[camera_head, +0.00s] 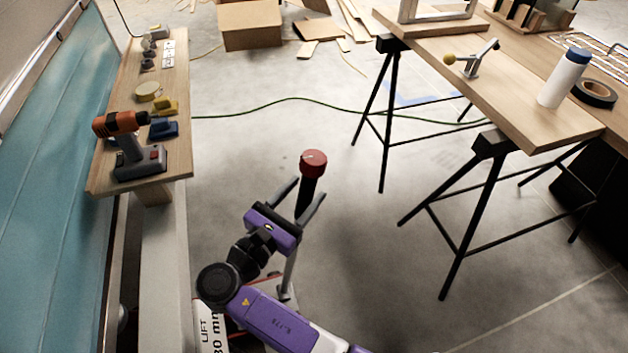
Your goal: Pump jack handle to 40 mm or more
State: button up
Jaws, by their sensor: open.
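The jack handle (308,190) stands near upright, with a black grip and a red knob (313,163) on top. Its grey shaft (290,272) runs down to a low jack, mostly hidden under my arm. My gripper (309,188) is open, with one finger on each side of the black grip, just below the knob. I cannot tell whether either finger touches it. A white panel (210,335) at the bottom reads "LIFT" and what looks like "30 mm"; my arm covers part of it, so the number is uncertain.
A wooden bench (183,120) with an orange drill (118,124) stands left, beside a blue camper wall (60,150). A trestle table (500,95) with black legs stands right. A green cable (295,99) crosses the floor behind the handle. Floor right of the handle is clear.

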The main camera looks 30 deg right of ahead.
jog(key=shift+x, duration=2.05)
jog(key=shift+c, duration=0.4)
grip_shut()
